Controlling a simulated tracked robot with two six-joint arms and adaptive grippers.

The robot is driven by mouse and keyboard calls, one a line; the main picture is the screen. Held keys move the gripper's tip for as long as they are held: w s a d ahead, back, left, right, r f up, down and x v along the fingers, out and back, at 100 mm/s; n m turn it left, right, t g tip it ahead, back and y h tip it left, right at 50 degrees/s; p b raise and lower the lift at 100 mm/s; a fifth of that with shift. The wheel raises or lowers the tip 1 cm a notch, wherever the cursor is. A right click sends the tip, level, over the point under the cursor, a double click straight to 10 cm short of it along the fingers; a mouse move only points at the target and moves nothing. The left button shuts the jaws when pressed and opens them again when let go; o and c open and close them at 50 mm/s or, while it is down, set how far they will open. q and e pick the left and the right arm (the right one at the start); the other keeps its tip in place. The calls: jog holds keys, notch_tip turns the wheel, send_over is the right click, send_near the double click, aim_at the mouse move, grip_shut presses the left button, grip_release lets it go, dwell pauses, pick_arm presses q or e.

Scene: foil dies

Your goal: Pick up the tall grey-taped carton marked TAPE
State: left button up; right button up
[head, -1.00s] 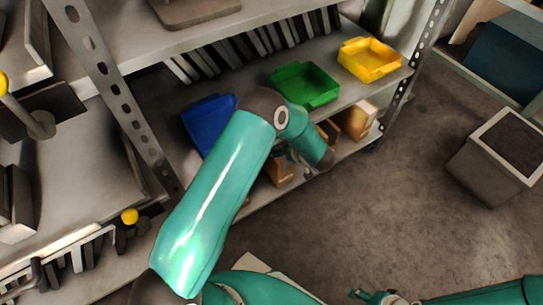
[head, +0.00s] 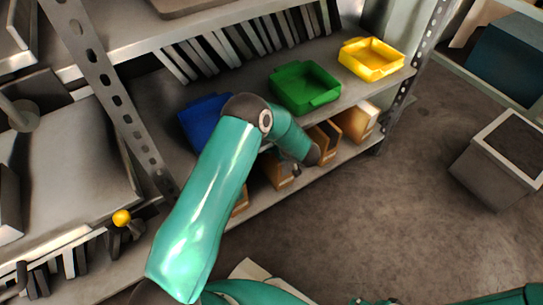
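Several brown cartons stand on the lower shelf: one at the right end (head: 358,121), one left of it (head: 327,138), one by my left gripper (head: 277,174), and one mostly hidden behind my arm (head: 240,203). No TAPE marking or grey tape can be made out, so I cannot tell which is the named carton. My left gripper (head: 294,169) is small and dark, largely hidden beneath its wrist, close to the front of the cartons. Whether it touches one is unclear. My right gripper (head: 374,301) is at the bottom edge, partly cut off, far from the shelf.
Blue (head: 203,118), green (head: 305,86) and yellow (head: 371,58) bins sit on the shelf above the cartons. A perforated upright (head: 410,68) bounds the rack's right end. A grey box (head: 502,160) stands on the floor at right. The floor between is clear.

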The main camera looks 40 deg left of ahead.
pick_arm(q)
jog(key=c, duration=1.3)
jog(key=shift+r, duration=0.15)
